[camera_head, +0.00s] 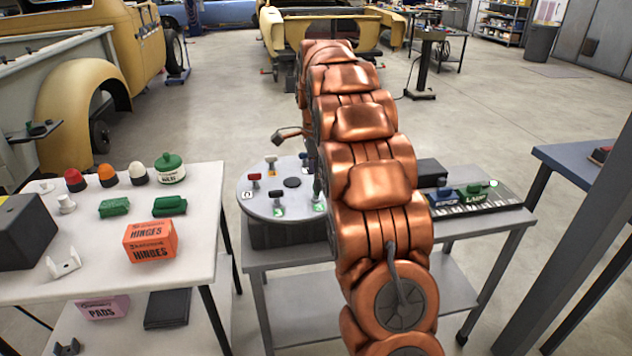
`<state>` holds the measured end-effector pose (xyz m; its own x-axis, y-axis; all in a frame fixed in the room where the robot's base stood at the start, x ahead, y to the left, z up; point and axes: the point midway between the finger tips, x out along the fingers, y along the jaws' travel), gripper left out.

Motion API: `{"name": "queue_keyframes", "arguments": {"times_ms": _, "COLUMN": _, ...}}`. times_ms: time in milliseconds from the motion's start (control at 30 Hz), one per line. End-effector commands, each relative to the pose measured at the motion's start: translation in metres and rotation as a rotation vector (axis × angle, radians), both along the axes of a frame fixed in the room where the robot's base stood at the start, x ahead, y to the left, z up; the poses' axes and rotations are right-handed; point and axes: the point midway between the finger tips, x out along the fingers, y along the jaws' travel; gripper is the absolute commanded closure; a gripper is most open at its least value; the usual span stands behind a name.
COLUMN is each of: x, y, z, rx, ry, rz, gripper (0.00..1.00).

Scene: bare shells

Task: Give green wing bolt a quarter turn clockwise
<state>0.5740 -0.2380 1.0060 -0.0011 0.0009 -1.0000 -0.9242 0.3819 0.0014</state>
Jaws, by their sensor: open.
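A round grey plate (250,205) sits on a dark block on the grey cart. My copper arm hides the plate's right side. My gripper (316,178) shows only as a dark sliver at the arm's left edge, low over that side. Its fingertips are mostly hidden, and contact with a bolt cannot be seen.
The grey cart (290,256) also bears a dark tray (500,203) with blue and green blocks at right. A blue-grey table (570,160) stands at right.

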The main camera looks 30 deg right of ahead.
Motion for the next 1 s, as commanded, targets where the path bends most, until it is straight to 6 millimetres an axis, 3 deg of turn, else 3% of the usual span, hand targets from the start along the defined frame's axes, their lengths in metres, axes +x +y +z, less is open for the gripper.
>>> {"name": "queue_keyframes", "arguments": {"times_ms": 400, "x": 0.001, "y": 0.000, "z": 0.046, "rx": -0.002, "ry": -0.002, "rz": 0.001, "gripper": 0.33}}
{"name": "queue_keyframes", "arguments": {"times_ms": 1000, "x": 0.000, "y": 0.000, "z": 0.049, "rx": 0.000, "ry": -0.001, "rz": 0.001, "gripper": 0.33}}
